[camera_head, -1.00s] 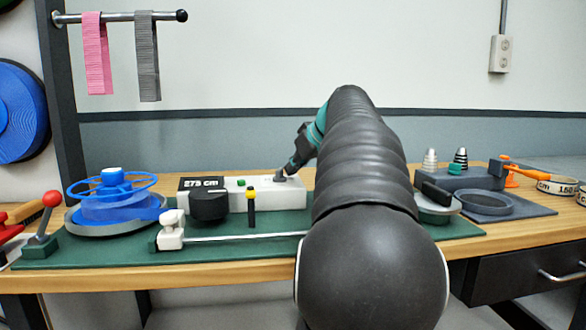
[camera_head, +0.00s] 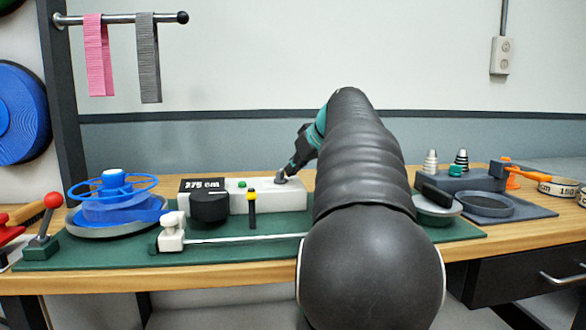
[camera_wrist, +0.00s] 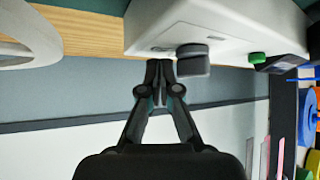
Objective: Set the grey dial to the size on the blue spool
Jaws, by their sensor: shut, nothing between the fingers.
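The grey dial (camera_head: 281,177) sits at the right part of a white box (camera_head: 265,200) on the green mat; the wrist view also shows the dial (camera_wrist: 193,60). The box's black display (camera_head: 202,184) appears to read 275 cm. My gripper (camera_wrist: 160,66) is shut and empty, with its fingertips close beside the dial; I cannot tell whether they touch. A blue spool (camera_head: 112,205) stands on the bench at the left, and a larger blue roll (camera_head: 20,112) hangs on the left wall. I can read no size on either.
A red-knobbed lever (camera_head: 51,203) stands at the left. A grey tray (camera_head: 510,211) and marked rings (camera_head: 557,188) lie right. My arm hides the bench middle.

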